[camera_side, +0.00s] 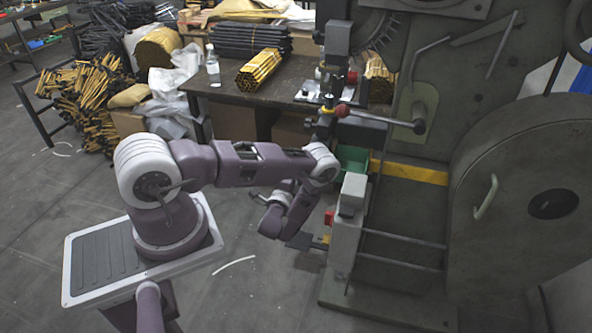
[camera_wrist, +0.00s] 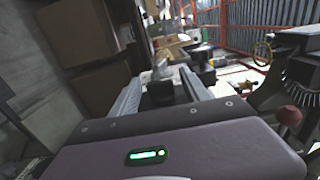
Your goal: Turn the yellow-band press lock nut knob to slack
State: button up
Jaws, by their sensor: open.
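The press with the yellow band (camera_side: 408,171) stands at the right in the side view. On its front, a dark red knob (camera_side: 342,110) sits by a lever that ends in a metal ball; I cannot tell for certain whether it is the lock nut knob. A dark red knob (camera_wrist: 290,115) also shows at the right edge of the wrist view, beside my gripper's body. My gripper (camera_wrist: 163,88) is open, with nothing between its fingers. In the side view, my gripper (camera_side: 268,193) is low, left of the press and below the lever, apart from the knob.
A workbench (camera_side: 215,82) with a bottle (camera_side: 212,66) and bundled rods stands behind the arm. A green bin (camera_side: 352,160) and a grey post with a red button (camera_side: 328,217) are close to my arm. Cardboard boxes (camera_wrist: 80,32) show at the wrist view's left.

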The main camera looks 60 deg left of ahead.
grip_shut()
jog(key=shift+g+h, duration=0.3)
jog(key=g+h, duration=0.2)
jog(key=shift+r+g+h, duration=0.15)
jog(key=shift+g+h, duration=0.25)
jog(key=g+h, duration=0.6)
jog(key=shift+w+g+h, duration=0.15)
jog(key=shift+g+h, duration=0.95)
jog(key=shift+s+a, duration=0.1)
jog(key=shift+s, duration=0.1)
